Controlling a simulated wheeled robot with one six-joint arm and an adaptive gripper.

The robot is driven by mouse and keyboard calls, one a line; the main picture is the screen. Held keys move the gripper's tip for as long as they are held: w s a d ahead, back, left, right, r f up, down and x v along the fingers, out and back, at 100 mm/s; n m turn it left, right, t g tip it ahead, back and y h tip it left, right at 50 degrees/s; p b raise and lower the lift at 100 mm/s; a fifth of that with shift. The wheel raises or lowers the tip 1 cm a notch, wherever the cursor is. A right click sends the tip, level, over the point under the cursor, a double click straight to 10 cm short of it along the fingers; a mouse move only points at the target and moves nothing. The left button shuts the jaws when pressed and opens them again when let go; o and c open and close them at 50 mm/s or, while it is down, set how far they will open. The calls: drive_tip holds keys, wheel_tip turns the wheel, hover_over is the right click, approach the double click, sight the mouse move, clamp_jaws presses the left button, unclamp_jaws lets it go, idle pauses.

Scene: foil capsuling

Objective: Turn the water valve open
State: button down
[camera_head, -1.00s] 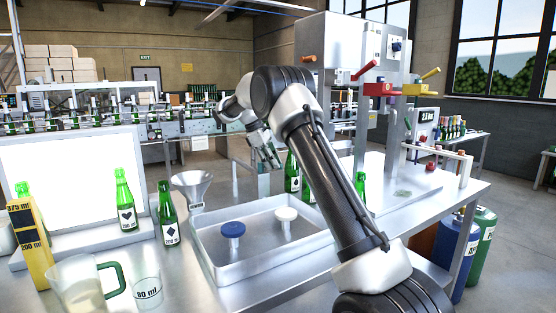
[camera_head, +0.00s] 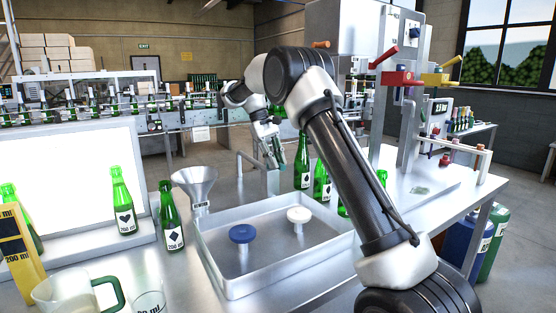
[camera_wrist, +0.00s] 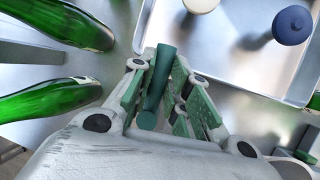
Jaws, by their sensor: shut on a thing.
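A dark teal rod (camera_wrist: 158,80), which looks like the water valve's lever, stands between my gripper's fingers in the wrist view. My gripper (camera_wrist: 170,95) is shut on it, with green pads on either side. In the head view my gripper (camera_head: 272,152) is beside a grey metal tap post (camera_head: 262,178), behind the tray. The fingers and my arm hide most of the valve there, so I cannot tell how far it is turned.
A metal tray (camera_head: 225,280) with a blue stopper (camera_head: 242,234) and a white stopper (camera_head: 298,215) lies in front. Green bottles (camera_head: 303,165) stand close to the right of my gripper. A funnel (camera_head: 194,182) and another bottle (camera_head: 170,220) stand left.

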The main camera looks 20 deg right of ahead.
drive_tip(key=shift+a+m, duration=0.15)
drive_tip(key=shift+m, duration=0.15)
drive_tip(key=c, duration=1.4)
unclamp_jaws()
drive_tip(key=shift+o, duration=0.2)
drive_tip(key=shift+w+r, duration=0.1)
drive_tip(key=v, duration=0.7)
drive_tip(key=shift+r, duration=0.2)
